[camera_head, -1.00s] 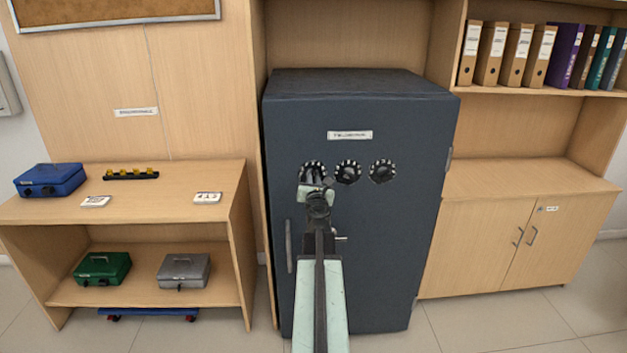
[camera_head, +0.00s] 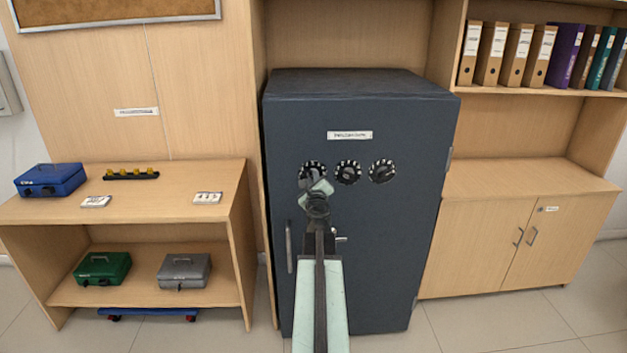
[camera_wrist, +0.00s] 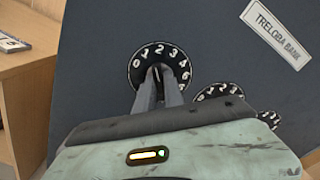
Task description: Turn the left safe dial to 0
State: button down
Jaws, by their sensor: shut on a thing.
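The dark grey safe (camera_head: 360,240) stands in the middle of the head view, with three black dials in a row on its door. The left dial (camera_head: 313,166) is partly hidden behind my gripper (camera_head: 314,180). In the wrist view the left dial (camera_wrist: 160,52) shows white numbers around its rim, with 0 at the upper left and 2 and 3 near the top. My gripper (camera_wrist: 158,75) is shut on the left dial's knob, its fingers on either side of it. The knob's exact pointing is hard to read.
The middle dial (camera_head: 348,172) and right dial (camera_head: 382,171) sit close to the right of my gripper. A safe handle (camera_head: 290,246) is below left. A wooden shelf (camera_head: 150,215) with cash boxes stands left, a cabinet (camera_head: 480,240) right.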

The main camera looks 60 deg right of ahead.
jog(key=n, duration=0.9)
jog(key=shift+n, duration=0.4)
dwell(0.4)
jog(key=c, duration=1.4)
grip_release()
jog(key=shift+w, duration=0.1)
jog(key=shift+c, duration=0.2)
jog(key=shift+a, duration=0.1)
